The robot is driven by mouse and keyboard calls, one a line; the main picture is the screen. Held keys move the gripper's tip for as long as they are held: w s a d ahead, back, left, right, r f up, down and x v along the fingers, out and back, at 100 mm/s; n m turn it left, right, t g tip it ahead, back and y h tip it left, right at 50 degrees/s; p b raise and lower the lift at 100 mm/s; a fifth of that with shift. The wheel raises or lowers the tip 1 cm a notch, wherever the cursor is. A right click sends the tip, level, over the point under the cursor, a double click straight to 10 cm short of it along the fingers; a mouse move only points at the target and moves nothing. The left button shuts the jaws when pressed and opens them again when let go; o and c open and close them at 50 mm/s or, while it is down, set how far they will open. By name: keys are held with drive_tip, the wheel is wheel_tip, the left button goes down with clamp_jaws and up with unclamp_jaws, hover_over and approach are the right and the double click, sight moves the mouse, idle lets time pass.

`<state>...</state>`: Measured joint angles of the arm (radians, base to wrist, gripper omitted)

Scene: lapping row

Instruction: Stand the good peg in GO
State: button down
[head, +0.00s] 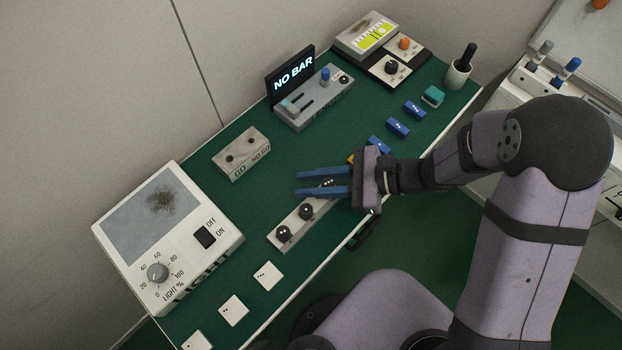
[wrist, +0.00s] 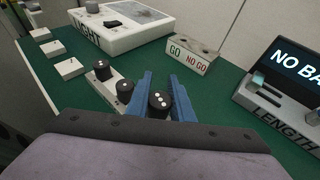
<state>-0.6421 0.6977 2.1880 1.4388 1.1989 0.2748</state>
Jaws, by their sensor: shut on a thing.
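The grey gauge block (head: 242,152) marked GO and NO GO has two dark holes on top; it also shows in the wrist view (wrist: 190,55). A light rack (head: 306,222) holds two black round-topped pegs, one at its end (head: 284,233) and one nearer my gripper (head: 306,212). My gripper (head: 300,183) has blue fingers shut on a third black peg (wrist: 158,99) with white dots on top, in line with the rack. Its lower part is hidden, so I cannot tell whether it is clear of the rack. Which peg is good is not clear.
The light box (head: 188,255) stands left of the gauge block. The NO BAR length gauge (head: 315,103) stands behind. Several white tiles (head: 268,275) lie in front, and several blue blocks (head: 398,127) lie to the right. Green mat between rack and gauge block is clear.

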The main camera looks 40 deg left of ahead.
drive_tip(key=shift+f+b, duration=0.9)
drive_tip(key=shift+f, duration=0.35)
idle(0.5)
drive_tip(key=c, duration=1.5)
unclamp_jaws()
drive_tip(key=shift+s+f, duration=0.1)
drive_tip(key=shift+d, duration=0.1)
drive_tip(key=shift+w+d, duration=0.2)
drive_tip(key=shift+w, duration=0.1)
drive_tip(key=v, duration=0.6)
drive_tip(key=shift+w+r, duration=0.35)
drive_tip(key=shift+r, duration=0.1)
drive_tip(key=shift+d+r, duration=0.1)
